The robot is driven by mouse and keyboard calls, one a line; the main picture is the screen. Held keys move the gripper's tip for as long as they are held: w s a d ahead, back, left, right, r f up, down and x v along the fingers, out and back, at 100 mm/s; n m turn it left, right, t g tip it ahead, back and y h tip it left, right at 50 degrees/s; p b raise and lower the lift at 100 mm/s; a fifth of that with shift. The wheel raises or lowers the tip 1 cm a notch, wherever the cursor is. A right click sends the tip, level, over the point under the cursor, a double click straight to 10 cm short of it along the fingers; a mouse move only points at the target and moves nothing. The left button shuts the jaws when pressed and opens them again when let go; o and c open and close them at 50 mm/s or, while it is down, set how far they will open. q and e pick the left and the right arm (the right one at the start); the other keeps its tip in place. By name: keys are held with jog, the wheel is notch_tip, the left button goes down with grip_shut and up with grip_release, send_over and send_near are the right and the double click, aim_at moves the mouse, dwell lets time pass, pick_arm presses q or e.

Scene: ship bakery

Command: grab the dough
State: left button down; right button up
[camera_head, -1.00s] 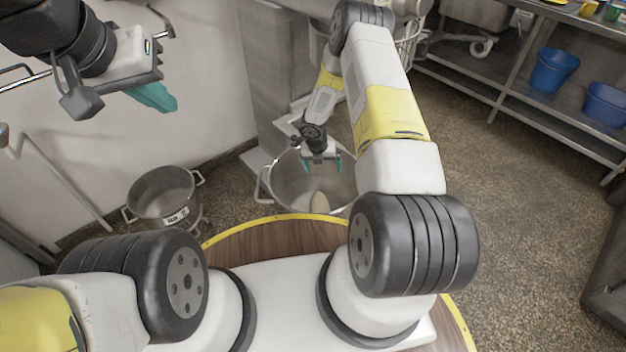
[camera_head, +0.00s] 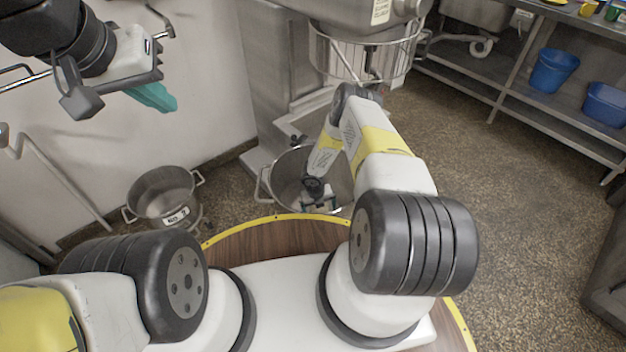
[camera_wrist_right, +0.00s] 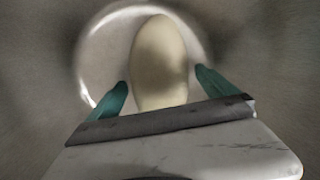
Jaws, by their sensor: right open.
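The dough (camera_wrist_right: 160,62) is a pale, smooth oval lump inside a deep metal bowl (camera_head: 286,180). My right gripper (camera_head: 318,206) is down inside that bowl. In the right wrist view, the teal fingers of my right gripper (camera_wrist_right: 162,90) are open, one on each side of the dough's near end; I cannot tell whether they touch it. In the head view the dough is hidden behind my right gripper and arm. My left gripper (camera_head: 152,96) is raised at the upper left, well away from the bowl; its teal fingers overlap from this side.
A second metal pot (camera_head: 163,190) stands on the floor to the left. A large mixer with a wire guard (camera_head: 365,55) stands behind the bowl. A metal shelf at the right holds blue bins (camera_head: 553,69). The floor between is clear.

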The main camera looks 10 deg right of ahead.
jog(key=shift+c, duration=0.5)
jog(key=c, duration=1.8)
jog(key=shift+w, duration=0.1)
grip_shut()
